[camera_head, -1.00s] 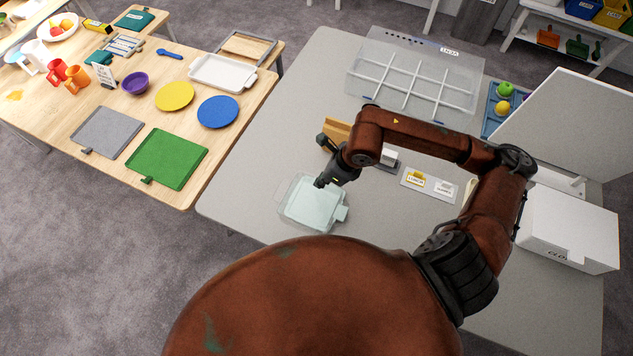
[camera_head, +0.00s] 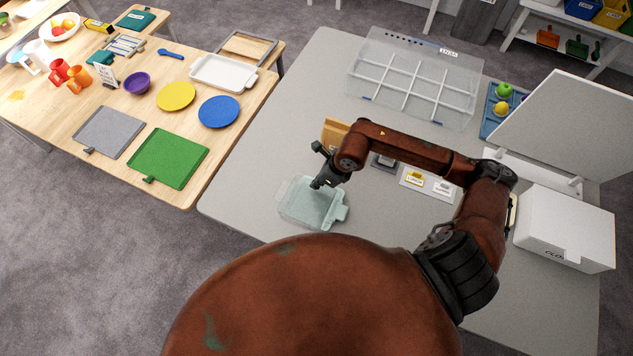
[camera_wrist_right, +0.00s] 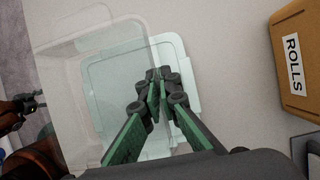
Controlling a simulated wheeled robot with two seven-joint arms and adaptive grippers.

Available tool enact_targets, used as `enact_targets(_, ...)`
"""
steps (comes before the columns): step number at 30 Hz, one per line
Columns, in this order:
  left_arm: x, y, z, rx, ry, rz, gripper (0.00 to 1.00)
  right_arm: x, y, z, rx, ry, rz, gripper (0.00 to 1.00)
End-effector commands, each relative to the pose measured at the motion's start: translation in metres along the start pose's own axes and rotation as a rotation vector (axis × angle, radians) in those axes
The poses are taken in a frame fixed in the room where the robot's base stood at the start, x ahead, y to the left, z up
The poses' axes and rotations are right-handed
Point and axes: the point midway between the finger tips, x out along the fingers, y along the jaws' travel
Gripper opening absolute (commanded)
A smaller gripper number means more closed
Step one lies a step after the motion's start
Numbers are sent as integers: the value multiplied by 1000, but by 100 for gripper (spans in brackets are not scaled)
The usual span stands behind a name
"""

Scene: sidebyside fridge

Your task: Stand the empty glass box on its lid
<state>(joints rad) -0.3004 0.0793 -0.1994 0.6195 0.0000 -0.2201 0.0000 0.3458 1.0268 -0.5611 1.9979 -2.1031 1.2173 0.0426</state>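The clear glass box (camera_wrist_right: 75,75) is in the left half of the right wrist view. It shows as a faint outline at the left of the pale lid in the head view (camera_head: 287,192). The pale green lid (camera_wrist_right: 170,52) lies on the grey table behind and right of the box, partly seen through it. My right gripper (camera_head: 317,184) is over the lid and box. In the right wrist view its fingertips (camera_wrist_right: 158,78) are close together near the box's right side; whether they pinch its wall is unclear. My left gripper (camera_wrist_right: 30,104) shows small at the left edge.
A tan ROLLS box (camera_wrist_right: 297,62) stands right of the lid, also behind my right arm in the head view (camera_head: 333,131). Label cards (camera_head: 428,184) and a white box (camera_head: 565,225) are farther right. A clear divided tray (camera_head: 415,85) is at the back. Table left of the tray is clear.

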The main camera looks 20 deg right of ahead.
Motion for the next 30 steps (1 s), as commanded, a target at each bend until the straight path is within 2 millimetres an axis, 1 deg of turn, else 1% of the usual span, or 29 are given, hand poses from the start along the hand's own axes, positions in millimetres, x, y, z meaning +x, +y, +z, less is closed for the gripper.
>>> enact_targets(1, 1, 0, 0, 0, -1, 0, 57, 1, 0, 0, 0, -2, 0, 0)
enact_targets(3, 1, 0, 0, 0, -1, -1, 57, 1, 0, 0, 0, 0, 0, 6)
enact_targets(10, 1, -1, 0, 0, 0, -1, 57, 0, 0, 0, 0, 0, 0, 22)
enact_targets(17, 1, -1, 0, 0, 0, -1, 57, 0, 0, 0, 0, 0, 0, 22)
enact_targets(20, 0, -1, 0, 0, 0, -1, 57, -3, 0, 0, 0, 0, -1, 22)
enact_targets(23, 2, 0, 0, 1, 0, 0, 57, -14, -1, 0, -1, 0, -2, 22)
enact_targets(26, 4, 0, 1, 1, -1, 0, 57, -32, -2, 0, -1, 0, -4, 22)
enact_targets(30, 8, 0, 1, 1, -1, 0, 57, -62, -2, -1, -2, 1, -5, 22)
